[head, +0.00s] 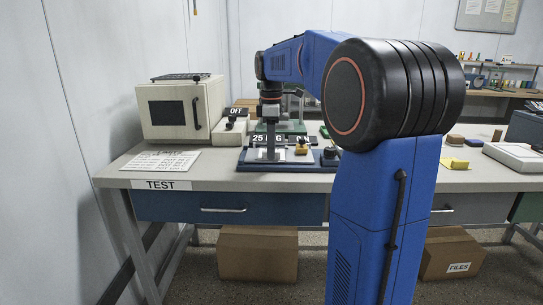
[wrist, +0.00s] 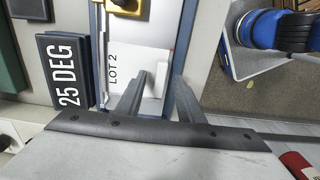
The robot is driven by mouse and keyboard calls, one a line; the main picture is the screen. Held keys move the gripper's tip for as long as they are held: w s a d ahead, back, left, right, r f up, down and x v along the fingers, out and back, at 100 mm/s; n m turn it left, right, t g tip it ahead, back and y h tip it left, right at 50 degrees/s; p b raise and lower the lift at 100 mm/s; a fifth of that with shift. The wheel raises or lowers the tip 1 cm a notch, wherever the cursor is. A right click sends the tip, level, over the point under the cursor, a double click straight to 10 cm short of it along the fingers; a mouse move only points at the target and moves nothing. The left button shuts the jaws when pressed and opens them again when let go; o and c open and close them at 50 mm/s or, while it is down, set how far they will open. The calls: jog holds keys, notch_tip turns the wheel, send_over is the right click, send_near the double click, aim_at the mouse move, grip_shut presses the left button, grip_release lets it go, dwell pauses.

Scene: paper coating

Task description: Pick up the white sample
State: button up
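The white sample (wrist: 122,65), a flat sheet marked LOT 2, lies on a blue-edged stand (wrist: 178,45) in the wrist view. A small upright white tab (wrist: 160,76) rises near its edge. My gripper (wrist: 160,88) is over the sample with its two fingers spread apart, one on either side of the tab. I see no clear contact. In the head view my gripper (head: 271,152) points down over the blue-based stand (head: 290,167). The sample is too small and covered to make out there.
A dark 25 DEG sign (wrist: 65,70) stands close to the left of the sample in the wrist view. A beige oven (head: 180,109), an OFF switch box (head: 232,127) and a paper sheet (head: 162,160) are on the left of the bench. A yellow block (head: 454,163) lies right.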

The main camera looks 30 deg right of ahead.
grip_shut()
jog(key=shift+r, duration=0.1)
notch_tip(320, 180, up, 10)
dwell(0.5)
